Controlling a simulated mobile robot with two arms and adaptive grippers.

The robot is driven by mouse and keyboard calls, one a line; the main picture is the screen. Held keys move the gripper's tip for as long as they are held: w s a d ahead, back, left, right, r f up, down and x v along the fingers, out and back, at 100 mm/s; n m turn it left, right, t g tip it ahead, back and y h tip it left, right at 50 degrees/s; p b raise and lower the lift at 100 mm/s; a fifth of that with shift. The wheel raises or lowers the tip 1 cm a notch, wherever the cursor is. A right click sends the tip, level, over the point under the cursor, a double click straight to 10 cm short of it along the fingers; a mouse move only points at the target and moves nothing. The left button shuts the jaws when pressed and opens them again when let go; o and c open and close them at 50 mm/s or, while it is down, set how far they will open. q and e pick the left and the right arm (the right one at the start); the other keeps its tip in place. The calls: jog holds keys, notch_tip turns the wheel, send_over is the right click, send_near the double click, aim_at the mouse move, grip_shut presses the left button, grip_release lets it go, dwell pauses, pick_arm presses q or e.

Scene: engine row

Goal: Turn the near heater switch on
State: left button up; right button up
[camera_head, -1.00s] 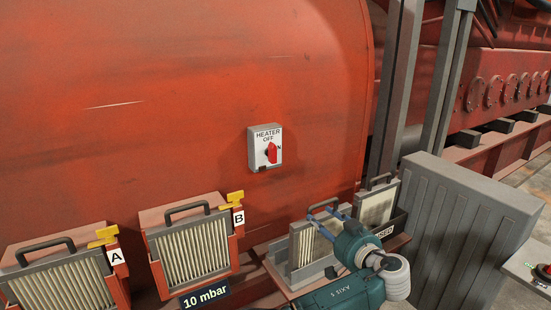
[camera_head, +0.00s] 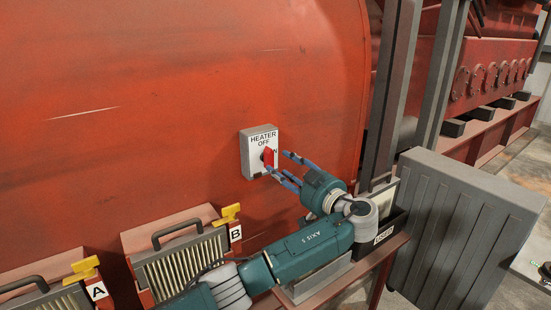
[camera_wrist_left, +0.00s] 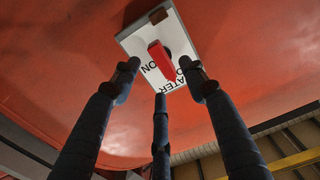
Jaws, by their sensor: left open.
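The heater switch box (camera_head: 262,137) is a grey and white plate reading HEATER OFF on the red engine casing. Its red knob (camera_head: 268,157) points up, toward OFF, in the head view. My left gripper (camera_head: 281,165) is open just to the right of the knob, its blue fingers reaching toward the box. In the left wrist view the red knob (camera_wrist_left: 160,60) shows between and beyond the open fingers (camera_wrist_left: 160,80), and the ON label (camera_wrist_left: 150,68) is beside it. I cannot tell whether any finger touches the box. My right gripper is not in view.
Filter boxes with yellow valves, marked A (camera_head: 97,291) and B (camera_head: 236,233), stand at lower left. A bin labelled USED (camera_head: 385,236) and a grey ribbed cabinet (camera_head: 460,225) stand right of my arm. The red casing left of the switch is clear.

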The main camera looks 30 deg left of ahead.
aim_at(273, 161)
pick_arm(q)
jog(key=x, duration=0.4)
jog(key=shift+p, duration=0.4)
jog(key=shift+a, duration=0.2)
jog(key=shift+w, duration=0.1)
jog(key=shift+c, duration=0.7)
grip_shut()
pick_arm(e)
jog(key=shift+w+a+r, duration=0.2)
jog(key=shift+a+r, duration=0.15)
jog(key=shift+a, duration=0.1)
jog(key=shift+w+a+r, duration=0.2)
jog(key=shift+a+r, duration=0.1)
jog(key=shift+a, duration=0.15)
